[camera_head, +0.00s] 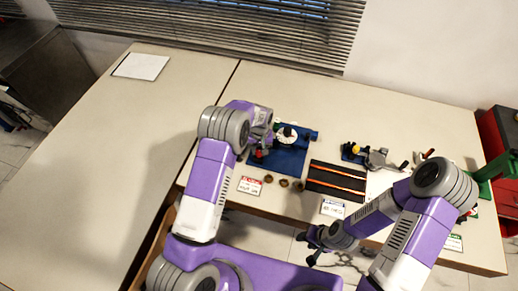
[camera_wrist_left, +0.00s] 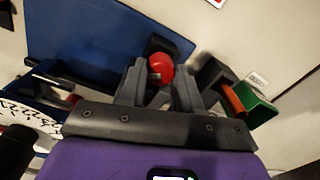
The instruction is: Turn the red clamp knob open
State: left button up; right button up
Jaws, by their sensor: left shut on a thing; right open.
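The red clamp knob (camera_wrist_left: 161,68) sits between the two fingers of my left gripper (camera_wrist_left: 160,84) in the left wrist view, against a dark block on a blue plate (camera_wrist_left: 90,35). The left gripper is shut on the knob; the fingers hide its sides. In the head view a small red spot of the knob (camera_head: 259,154) shows by the left gripper at the left edge of the blue plate (camera_head: 285,163). My right gripper (camera_head: 311,247) is open and empty, in front of the table's front edge.
A white gauge dial (camera_head: 287,136) stands on the blue plate. Several brown rings (camera_head: 283,183) and a black tray with orange strips (camera_head: 338,170) lie nearby. A metal clamp (camera_head: 378,158) stands to the right. The left table (camera_head: 110,130) is mostly clear.

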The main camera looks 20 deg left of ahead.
pick_arm(q)
jog(key=shift+n, duration=0.3)
jog(key=shift+n+b, duration=0.75)
jog(key=shift+n, duration=0.25)
jog(key=n+b, duration=0.1)
jog(key=n, duration=0.1)
jog(key=shift+n, duration=0.3)
jog(key=n, duration=0.3)
jog(key=shift+n, duration=2.1)
jog(key=o, duration=1)
jog(key=shift+o, duration=0.2)
jog(key=shift+r, duration=0.1)
